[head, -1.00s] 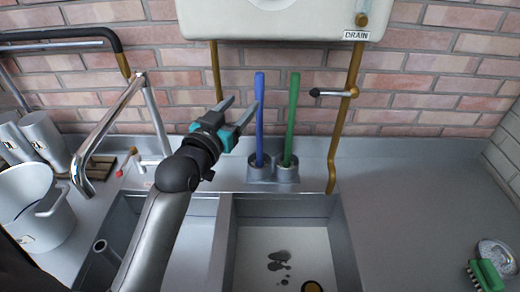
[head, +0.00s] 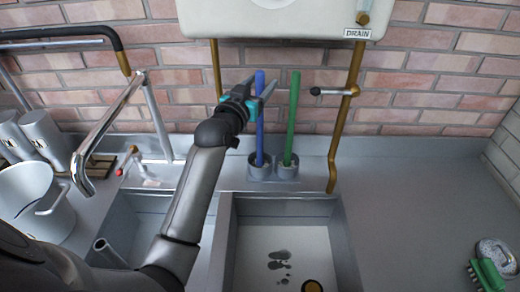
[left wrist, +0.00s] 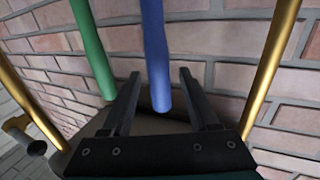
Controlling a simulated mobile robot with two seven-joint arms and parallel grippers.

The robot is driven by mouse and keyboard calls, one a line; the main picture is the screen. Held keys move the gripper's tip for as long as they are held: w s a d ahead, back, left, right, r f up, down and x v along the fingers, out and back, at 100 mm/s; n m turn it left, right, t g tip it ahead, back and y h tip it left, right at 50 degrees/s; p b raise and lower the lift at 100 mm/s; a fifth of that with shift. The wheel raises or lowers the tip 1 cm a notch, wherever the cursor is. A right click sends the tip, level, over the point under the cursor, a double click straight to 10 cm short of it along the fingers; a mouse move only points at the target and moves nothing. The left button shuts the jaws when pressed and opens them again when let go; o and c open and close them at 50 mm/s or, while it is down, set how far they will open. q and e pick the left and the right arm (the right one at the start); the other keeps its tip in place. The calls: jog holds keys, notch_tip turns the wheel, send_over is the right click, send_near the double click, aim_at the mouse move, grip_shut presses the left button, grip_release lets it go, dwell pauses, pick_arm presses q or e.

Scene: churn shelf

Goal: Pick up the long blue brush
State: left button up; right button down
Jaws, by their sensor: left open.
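The long blue brush (head: 260,118) stands upright in a grey holder (head: 260,171) at the wall behind the sinks. My left gripper (head: 263,86) is open at the upper part of its handle. In the left wrist view the blue handle (left wrist: 156,55) shows between the two open fingers (left wrist: 159,74), with gaps on both sides. A similar green brush (head: 292,118) stands in its own holder just to the right. The lower ends of both brushes are hidden in the holders. My right gripper is not in view.
A brass pipe (head: 346,110) with a side tap rises right of the brushes. A white tank (head: 275,18) hangs above. A chrome faucet (head: 105,135) arches at left. A white bucket (head: 35,200) stands far left. The right counter is mostly clear, with a green scrub brush (head: 488,275).

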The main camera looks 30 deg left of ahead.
pick_arm(q)
grip_shut()
dwell(0.5)
dwell(1.0)
